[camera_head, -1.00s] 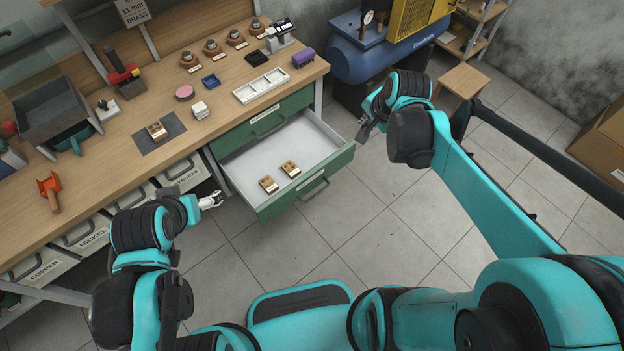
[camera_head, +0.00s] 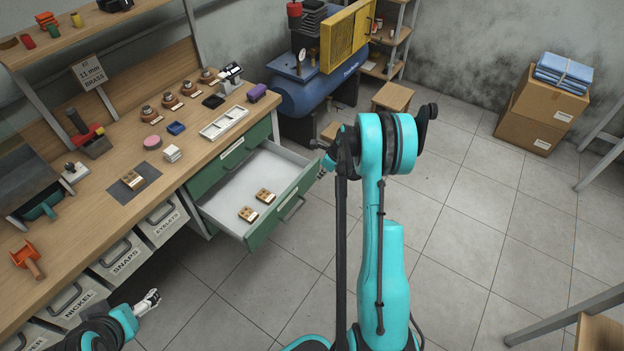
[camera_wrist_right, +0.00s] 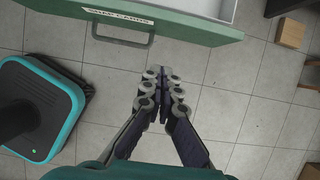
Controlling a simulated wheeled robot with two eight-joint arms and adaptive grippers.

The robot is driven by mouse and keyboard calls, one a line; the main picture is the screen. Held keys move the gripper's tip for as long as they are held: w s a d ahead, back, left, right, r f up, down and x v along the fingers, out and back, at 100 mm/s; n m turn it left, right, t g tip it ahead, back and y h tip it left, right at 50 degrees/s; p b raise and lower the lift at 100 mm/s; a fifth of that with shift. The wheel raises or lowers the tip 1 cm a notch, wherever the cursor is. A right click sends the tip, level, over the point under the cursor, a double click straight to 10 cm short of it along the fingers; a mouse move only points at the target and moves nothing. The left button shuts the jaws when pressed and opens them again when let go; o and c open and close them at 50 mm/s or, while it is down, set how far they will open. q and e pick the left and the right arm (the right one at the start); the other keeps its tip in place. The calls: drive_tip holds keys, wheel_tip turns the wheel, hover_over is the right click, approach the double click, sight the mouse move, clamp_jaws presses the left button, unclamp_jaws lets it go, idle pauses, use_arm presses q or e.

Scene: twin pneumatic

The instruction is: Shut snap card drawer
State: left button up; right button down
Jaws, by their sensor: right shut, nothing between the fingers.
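The green-fronted snap card drawer (camera_head: 283,212) is pulled out of the workbench, with its pale inside showing. Two small cards with brass-coloured pieces, one card (camera_head: 248,214) and another (camera_head: 265,196), lie in it. In the right wrist view the drawer front (camera_wrist_right: 190,30) spans the top, with its label and bar handle (camera_wrist_right: 122,41). My right gripper (camera_wrist_right: 163,75) is shut and empty, apart from the drawer front. In the head view the right gripper (camera_head: 322,172) is partly hidden, near the drawer's far right corner. My left gripper (camera_head: 150,298) is low at left, clear of the drawer.
The workbench top (camera_head: 105,155) holds a white tray (camera_head: 224,122), a dark mat and several small parts. Labelled bins (camera_head: 123,259) sit below. A blue compressor (camera_head: 305,97) and a wooden stool (camera_head: 393,97) stand beyond. The tiled floor before the drawer is open.

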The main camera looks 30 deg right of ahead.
sight(305, 179)
use_arm(q)
drive_tip(key=shift+f+b, duration=1.9)
drive_tip(key=shift+f, duration=0.25)
use_arm(e)
drive_tip(key=shift+w+a+f, duration=0.45)
drive_tip(key=shift+w+f, duration=0.65)
drive_tip(key=shift+f, duration=0.2)
drive_tip(key=shift+w+a+f, duration=0.5)
drive_tip(key=shift+w+f, duration=0.65)
drive_tip(key=shift+f, duration=0.1)
drive_tip(key=shift+w+a+f, duration=0.45)
drive_tip(key=shift+w+f, duration=0.65)
drive_tip(key=shift+f, duration=0.2)
